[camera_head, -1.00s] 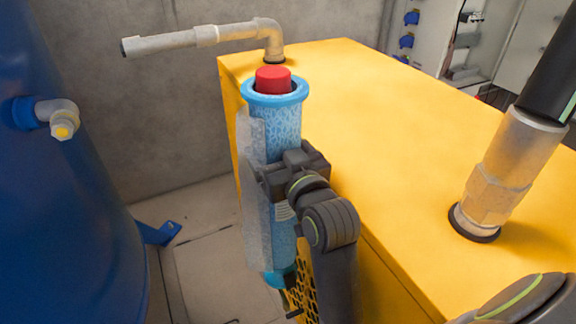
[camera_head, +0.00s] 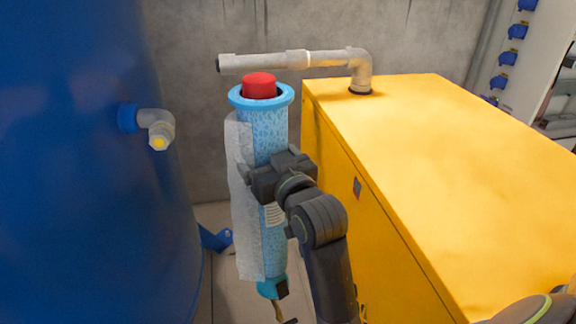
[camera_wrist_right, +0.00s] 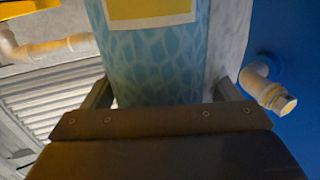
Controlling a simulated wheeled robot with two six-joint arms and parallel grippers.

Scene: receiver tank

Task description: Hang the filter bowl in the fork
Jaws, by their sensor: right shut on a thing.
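The filter bowl (camera_head: 264,136) is a long light-blue patterned cylinder with a blue flange and a red piece (camera_head: 259,85) in its open top. It hangs nearly upright in the air. A grey sheet-like strip (camera_head: 249,225) runs along its left side and moves with it. My right gripper (camera_head: 272,176) is shut around the bowl's middle. I cannot make out a fork in either view. My left gripper is not in view.
Floor shows between tank and cabinet.

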